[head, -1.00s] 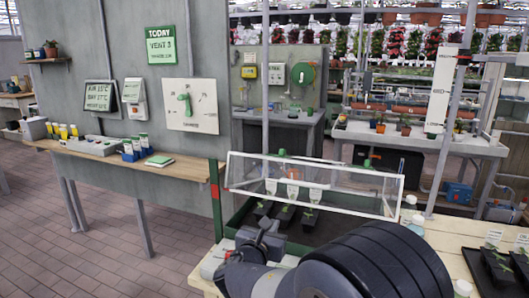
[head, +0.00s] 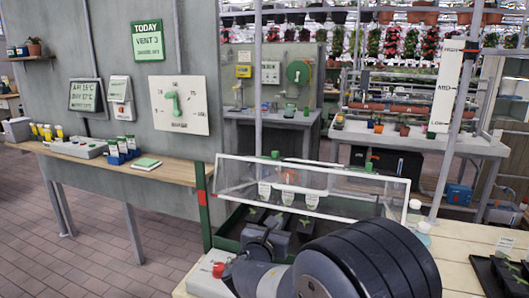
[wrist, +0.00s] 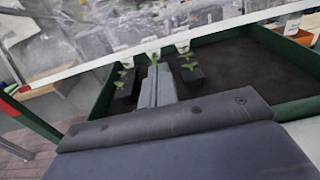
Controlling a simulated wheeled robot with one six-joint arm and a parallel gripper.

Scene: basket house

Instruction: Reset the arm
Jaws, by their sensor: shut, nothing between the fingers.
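My arm reaches from the lower right of the head view toward a green-walled planting tray with a propped clear lid (head: 312,186). My gripper (head: 262,236) is at the tray's near side, partly hidden by my own wrist. In the wrist view my gripper (wrist: 154,76) is shut and empty, its narrow fingers pointing into the tray (wrist: 285,50). Dark seedling pots (wrist: 125,88) stand on both sides of the fingertips. I cannot tell whether the fingers touch a pot. The lid's white edge (wrist: 110,62) crosses the wrist view above the fingers.
A white box with a red button (head: 218,269) sits near my wrist. White-capped bottles (head: 422,231) stand right of the tray, and a black seedling tray (head: 492,275) lies farther right. A wooden shelf (head: 180,170) runs along the grey wall at left. Brick floor is open at lower left.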

